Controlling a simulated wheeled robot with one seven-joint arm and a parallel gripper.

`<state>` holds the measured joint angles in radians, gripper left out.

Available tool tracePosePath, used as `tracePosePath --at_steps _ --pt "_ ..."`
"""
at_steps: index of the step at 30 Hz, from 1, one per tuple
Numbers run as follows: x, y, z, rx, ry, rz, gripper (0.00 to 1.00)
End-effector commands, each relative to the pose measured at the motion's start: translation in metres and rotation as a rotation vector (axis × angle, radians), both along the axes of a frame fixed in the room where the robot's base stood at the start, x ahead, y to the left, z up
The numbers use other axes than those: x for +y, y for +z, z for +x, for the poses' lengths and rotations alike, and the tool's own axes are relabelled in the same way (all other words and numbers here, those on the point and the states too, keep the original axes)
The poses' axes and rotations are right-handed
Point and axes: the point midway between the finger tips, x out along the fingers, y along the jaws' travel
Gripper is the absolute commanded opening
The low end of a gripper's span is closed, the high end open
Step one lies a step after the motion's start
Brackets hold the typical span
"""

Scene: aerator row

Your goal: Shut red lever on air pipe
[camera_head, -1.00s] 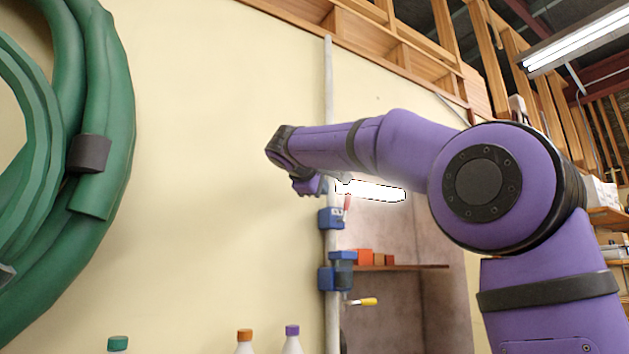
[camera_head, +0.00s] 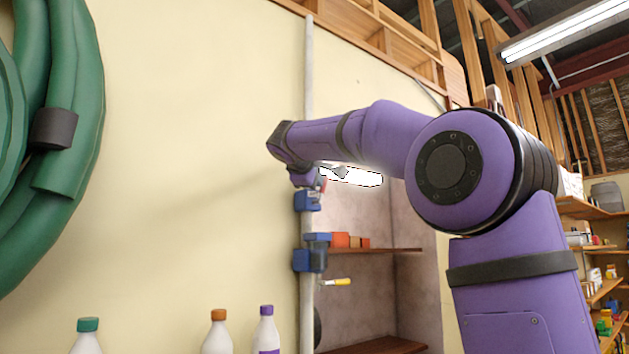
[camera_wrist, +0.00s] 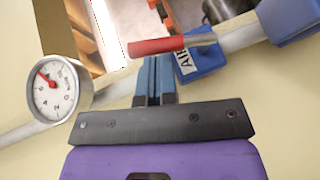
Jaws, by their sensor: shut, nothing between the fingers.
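The red lever (camera_wrist: 157,46) is on the blue valve labelled AIR (camera_wrist: 200,60). In the wrist view it points left from the valve, close to the pipe's line but at a slight angle. In the head view the blue valve (camera_head: 307,201) sits on the upright pale pipe (camera_head: 308,90), and only a bit of the red lever (camera_head: 323,185) shows. My gripper (camera_wrist: 154,62) is shut and empty, its blue fingertips right beside the lever's red grip. I cannot tell whether they touch. In the head view my gripper (camera_head: 304,177) is just above the valve.
A second blue valve (camera_head: 309,259) with a yellow lever (camera_head: 338,282) is lower on the pipe. A round gauge (camera_wrist: 56,91) is at left in the wrist view. A shelf recess (camera_head: 400,250) lies right of the pipe. Bottles (camera_head: 216,335) stand below, and a green hose (camera_head: 75,130) hangs left.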

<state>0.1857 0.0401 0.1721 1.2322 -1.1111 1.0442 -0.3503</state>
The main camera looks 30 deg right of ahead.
Motion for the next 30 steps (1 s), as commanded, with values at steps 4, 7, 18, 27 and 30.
tracePosePath --at_steps 4,7,18,27,30 --pt "-0.002 0.001 0.000 0.001 0.000 0.032 0.00" --pt "-0.003 0.001 0.000 0.000 0.001 0.049 0.00" --pt "-0.007 0.002 0.001 0.003 0.000 0.116 0.00" --pt "-0.018 0.004 0.002 0.008 -0.002 0.300 0.00" --pt "-0.024 0.004 0.002 0.012 -0.002 0.396 0.00"
